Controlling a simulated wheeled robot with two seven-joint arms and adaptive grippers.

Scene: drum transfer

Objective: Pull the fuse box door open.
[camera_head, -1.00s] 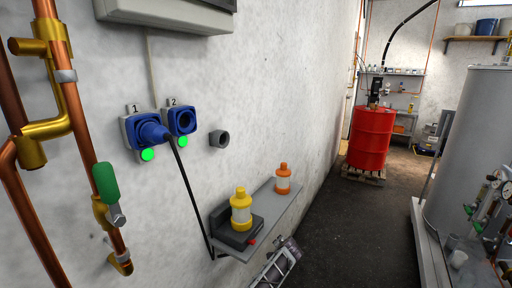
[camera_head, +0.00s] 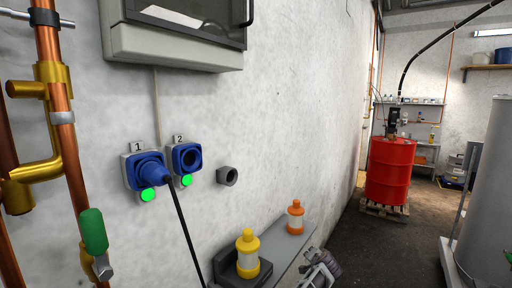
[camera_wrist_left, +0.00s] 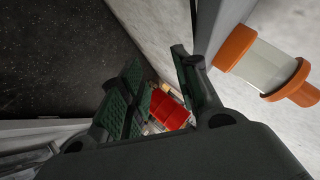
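The fuse box (camera_head: 170,45) is a grey box on the wall at the top of the head view. Its dark windowed door (camera_head: 190,14) looks shut, with a dark handle (camera_head: 248,12) at its right edge; its top is cut off. My left gripper (camera_head: 322,262) shows at the bottom of the head view, below and right of the box, near the shelf end. In the left wrist view its two dark fingers (camera_wrist_left: 157,72) stand apart with nothing held between them. The fuse box is not in the wrist view. My right gripper is not in view.
A shelf (camera_head: 285,250) holds a yellow-capped bottle (camera_head: 248,255) and an orange-capped one (camera_head: 295,217), the latter close beside my left gripper. Blue sockets (camera_head: 148,172) with a black cable and copper pipes (camera_head: 70,150) are left. A red drum (camera_head: 390,170) stands farther back.

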